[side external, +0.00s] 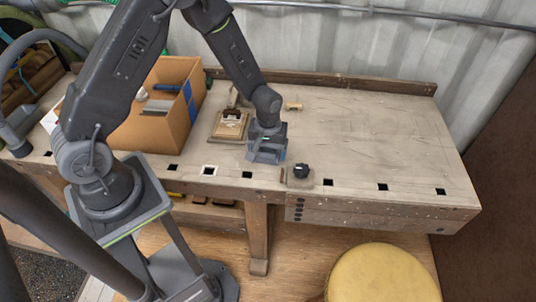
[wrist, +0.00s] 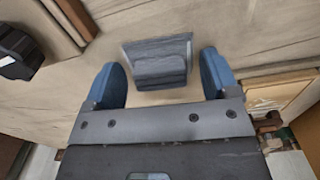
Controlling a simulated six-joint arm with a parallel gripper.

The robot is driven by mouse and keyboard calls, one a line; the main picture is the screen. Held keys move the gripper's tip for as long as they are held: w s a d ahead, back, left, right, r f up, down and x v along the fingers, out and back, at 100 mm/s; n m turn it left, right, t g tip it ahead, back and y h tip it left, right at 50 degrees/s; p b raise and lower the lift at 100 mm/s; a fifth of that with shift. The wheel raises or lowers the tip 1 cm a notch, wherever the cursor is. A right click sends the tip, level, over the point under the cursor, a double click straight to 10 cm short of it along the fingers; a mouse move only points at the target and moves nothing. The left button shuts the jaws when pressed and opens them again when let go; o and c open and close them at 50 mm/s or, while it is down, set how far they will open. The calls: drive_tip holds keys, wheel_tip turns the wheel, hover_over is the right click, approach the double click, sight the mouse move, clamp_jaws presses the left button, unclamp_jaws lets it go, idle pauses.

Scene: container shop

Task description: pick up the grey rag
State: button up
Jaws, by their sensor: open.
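The grey rag (wrist: 157,64) is a small folded blue-grey cloth lying on the workbench, in the upper middle of the wrist view. My gripper (wrist: 162,72) is open, with one blue finger on each side of the rag and bare bench showing between each finger and the cloth. In the side view my gripper (side external: 266,153) points down at the bench near its front edge. There the rag is hard to tell apart from the gripper, which largely hides it. I cannot tell the height of the fingertips above the bench.
A black knob (side external: 301,170) stands at the front edge, just right of my gripper. A small wooden board with a metal part (side external: 231,124) lies to the left, and an open cardboard box (side external: 183,132) stands beyond it. The bench's right side (side external: 385,140) is clear.

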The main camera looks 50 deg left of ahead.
drive_tip(key=c, duration=0.6)
drive_tip(key=shift+r, duration=0.1)
drive_tip(key=shift+r, duration=0.45)
drive_tip(key=r, duration=0.2)
drive_tip(key=a+r, duration=0.1)
drive_tip(key=shift+s+r, duration=0.15)
drive_tip(key=shift+r, duration=0.2)
drive_tip(key=s+a+r, duration=0.1)
drive_tip(key=a+r, duration=0.1)
drive_tip(key=a, duration=0.1)
drive_tip(key=s+a+r, duration=0.2)
drive_tip(key=a, duration=0.1)
drive_tip(key=s+a+r, duration=0.1)
drive_tip(key=a+r, duration=0.1)
drive_tip(key=a, duration=0.1)
drive_tip(key=shift+s+a+r, duration=0.15)
drive_tip(key=shift+s+a, duration=0.1)
drive_tip(key=shift+s, duration=0.15)
